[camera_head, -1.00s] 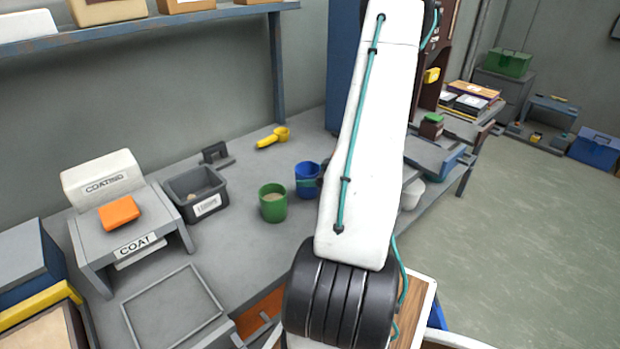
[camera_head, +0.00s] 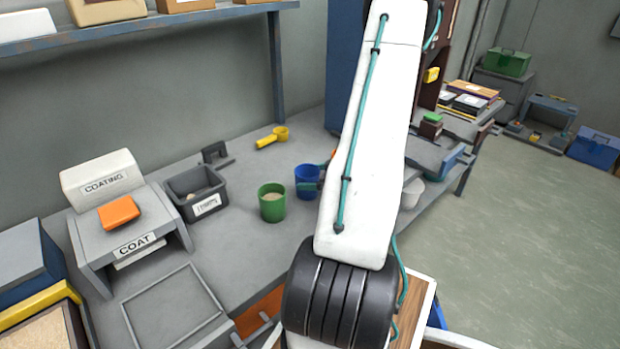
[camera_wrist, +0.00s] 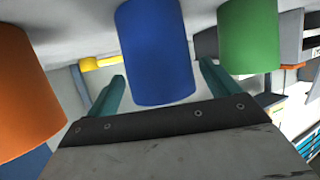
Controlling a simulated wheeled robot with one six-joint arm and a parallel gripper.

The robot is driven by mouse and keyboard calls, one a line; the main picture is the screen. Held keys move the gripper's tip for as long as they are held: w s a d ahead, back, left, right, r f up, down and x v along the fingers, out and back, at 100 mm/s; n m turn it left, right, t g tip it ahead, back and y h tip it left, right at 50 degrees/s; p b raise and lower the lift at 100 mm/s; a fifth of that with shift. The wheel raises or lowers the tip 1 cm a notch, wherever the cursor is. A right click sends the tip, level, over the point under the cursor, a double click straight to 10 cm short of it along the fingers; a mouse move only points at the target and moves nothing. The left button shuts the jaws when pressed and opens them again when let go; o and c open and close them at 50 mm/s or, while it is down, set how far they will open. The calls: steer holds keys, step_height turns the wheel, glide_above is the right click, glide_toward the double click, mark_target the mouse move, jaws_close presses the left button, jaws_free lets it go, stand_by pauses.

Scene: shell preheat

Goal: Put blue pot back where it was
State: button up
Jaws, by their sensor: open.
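The blue pot (camera_head: 306,174) stands upright on the grey bench, just right of the green pot (camera_head: 271,203). In the wrist view the blue pot (camera_wrist: 155,50) is in the middle, between the two teal fingers of my gripper (camera_wrist: 160,75). The fingers are apart, with gaps showing on both sides of the pot. In the head view a teal finger crosses the front of the pot; most of my gripper is hidden behind my arm. In the wrist view the green pot (camera_wrist: 248,38) is at the right and an orange pot (camera_wrist: 25,90) is at the left.
A yellow scoop (camera_head: 272,138) lies behind the pots. A grey bin (camera_head: 196,192) and the coating stand (camera_head: 127,222) are to the left. A white cup (camera_head: 411,193) is right of my arm. Bare bench lies in front of the green pot.

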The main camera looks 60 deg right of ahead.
steer(key=a+v, duration=0.1)
steer(key=v, duration=1)
steer(key=w+d+r+g+h, duration=0.1)
steer(key=w+r+g+h, duration=0.1)
steer(key=w+r, duration=0.3)
steer(key=w+d+r+g+h, duration=0.2)
steer(key=w+r+h, duration=0.1)
steer(key=w, duration=0.5)
steer(key=w+a+r+m+g+h, duration=0.1)
steer(key=w+a+r+g+h, duration=0.3)
steer(key=a+r, duration=0.45)
steer(key=s+a+r+m+y, duration=0.1)
steer(key=a+r, duration=0.2)
steer(key=a, duration=0.4)
steer(key=s+a+r+m+y, duration=0.1)
steer(key=a+r, duration=0.2)
steer(key=a, duration=0.4)
steer(key=s+a+n+g+y, duration=0.1)
steer(key=s+a+g+y, duration=0.1)
steer(key=s+a, duration=0.5)
steer(key=s+a+n+g+y, duration=0.1)
steer(key=s+a, duration=0.5)
steer(key=a, duration=0.8)
steer(key=g+y, duration=0.1)
steer(key=y, duration=0.1)
steer(key=shift+s+a+r+y, duration=0.2)
steer(key=shift+s+a+y, duration=0.15)
steer(key=shift+s+y, duration=0.05)
